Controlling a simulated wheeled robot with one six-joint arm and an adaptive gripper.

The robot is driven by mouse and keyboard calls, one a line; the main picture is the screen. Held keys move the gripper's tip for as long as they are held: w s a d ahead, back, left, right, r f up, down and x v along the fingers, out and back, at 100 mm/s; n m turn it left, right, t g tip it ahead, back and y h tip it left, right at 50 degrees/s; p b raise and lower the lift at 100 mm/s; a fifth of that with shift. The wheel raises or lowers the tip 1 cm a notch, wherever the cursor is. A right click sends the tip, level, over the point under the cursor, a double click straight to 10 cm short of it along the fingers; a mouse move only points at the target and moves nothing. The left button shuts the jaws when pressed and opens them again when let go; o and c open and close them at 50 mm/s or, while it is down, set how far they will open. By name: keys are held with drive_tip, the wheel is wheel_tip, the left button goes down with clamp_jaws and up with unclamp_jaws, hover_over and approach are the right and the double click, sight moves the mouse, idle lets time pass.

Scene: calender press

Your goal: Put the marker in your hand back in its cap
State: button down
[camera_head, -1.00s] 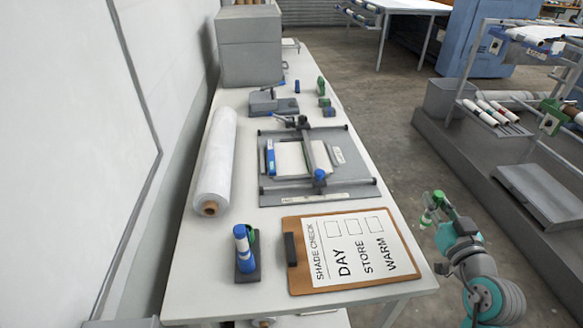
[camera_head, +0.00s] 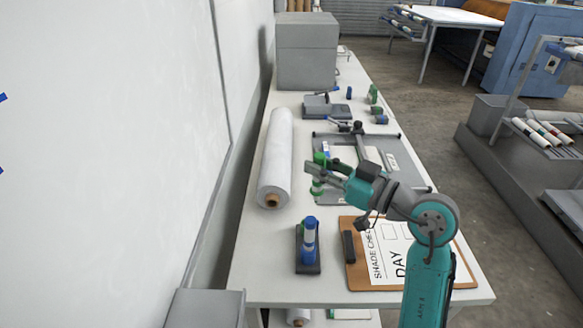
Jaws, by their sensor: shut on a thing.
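My gripper (camera_head: 319,172) is shut on a green marker (camera_head: 317,187). Green shows above and below the fingers, and the marker stands roughly upright over the table, left of the flat press frame. A dark stand (camera_head: 307,267) sits on the table nearer to me, below and slightly left of the gripper in the picture. The marker's tip is too small to make out.
A white roll (camera_head: 275,160) lies left of my gripper. A clipboard (camera_head: 354,280) with a shade-check sheet lies right of the stand, partly behind my arm. The press frame (camera_head: 405,160) is farther back. A grey box (camera_head: 307,55) stands at the far end.

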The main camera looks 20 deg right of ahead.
drive_tip(key=shift+y, duration=0.3)
drive_tip(key=shift+a+f, duration=0.3)
drive_tip(key=shift+f, duration=0.5)
drive_tip(key=shift+a+f, duration=0.3)
drive_tip(key=shift+f, duration=0.5)
drive_tip(key=shift+a+f, duration=0.3)
drive_tip(key=shift+f, duration=0.5)
drive_tip(key=shift+s+f, duration=0.1)
drive_tip(key=shift+f, duration=1.9)
drive_tip(key=c, duration=1)
unclamp_jaws()
drive_tip(key=shift+o, duration=0.2)
drive_tip(key=shift+d, duration=0.15)
drive_tip(key=v, duration=1.2)
drive_tip(key=shift+r, duration=0.15)
